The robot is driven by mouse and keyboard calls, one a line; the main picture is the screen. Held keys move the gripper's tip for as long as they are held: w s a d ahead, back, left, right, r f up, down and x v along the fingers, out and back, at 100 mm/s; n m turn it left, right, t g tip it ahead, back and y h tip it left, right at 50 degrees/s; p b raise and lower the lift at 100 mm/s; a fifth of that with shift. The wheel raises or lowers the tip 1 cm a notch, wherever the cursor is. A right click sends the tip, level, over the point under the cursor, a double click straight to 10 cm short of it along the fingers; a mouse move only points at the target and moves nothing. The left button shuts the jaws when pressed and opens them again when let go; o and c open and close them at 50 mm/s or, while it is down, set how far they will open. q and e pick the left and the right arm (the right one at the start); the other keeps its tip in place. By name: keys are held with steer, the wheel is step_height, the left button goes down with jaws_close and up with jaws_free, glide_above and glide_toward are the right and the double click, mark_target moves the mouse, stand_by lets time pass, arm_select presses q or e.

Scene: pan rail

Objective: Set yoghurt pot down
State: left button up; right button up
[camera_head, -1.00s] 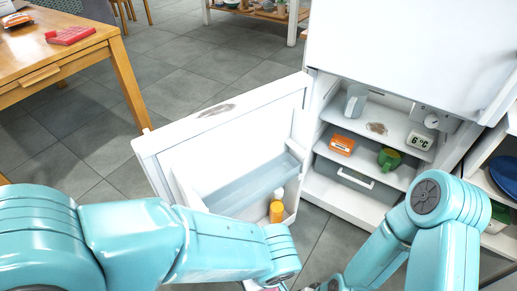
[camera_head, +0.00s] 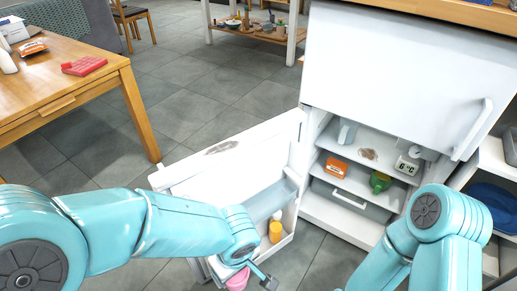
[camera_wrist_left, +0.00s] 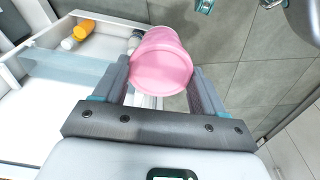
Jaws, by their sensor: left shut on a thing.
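The pink yoghurt pot (camera_head: 238,279) is held in my left gripper (camera_head: 256,276), low in front of the open fridge door, at the bottom of the head view. In the left wrist view the pot (camera_wrist_left: 162,62) sits between the two fingers of my left gripper (camera_wrist_left: 163,85), which are shut on it. Its smooth pink round end faces the camera. The pot is above the floor, with nothing seen under it. My right arm comes in at the lower right of the head view. Its gripper is below that picture; small teal-tipped parts at the wrist view's top edge may belong to it.
The fridge door (camera_head: 215,185) stands open; its bin holds an orange bottle (camera_head: 275,232) and a white one. Inside the fridge, an orange box (camera_head: 335,167), a green mug (camera_head: 380,182) and a 6 °C display (camera_head: 406,166) stand on shelves. A wooden table (camera_head: 95,85) is at left.

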arm_select(q)
steer(key=w+a+r+m+p, duration=0.3)
steer(key=w+a+r+p, duration=0.2)
steer(key=r, duration=0.4)
steer(key=w+a+r+m+p, duration=0.3)
steer(key=w+a+r+p, duration=0.2)
steer(key=a+r+p, duration=0.3)
steer(key=shift+w+a+r+m+h, duration=0.35)
steer(key=shift+a+r, duration=0.15)
steer(key=shift+r, duration=0.1)
steer(key=shift+s+m, duration=0.15)
steer(key=shift+m, duration=0.4)
steer(key=shift+a, duration=0.1)
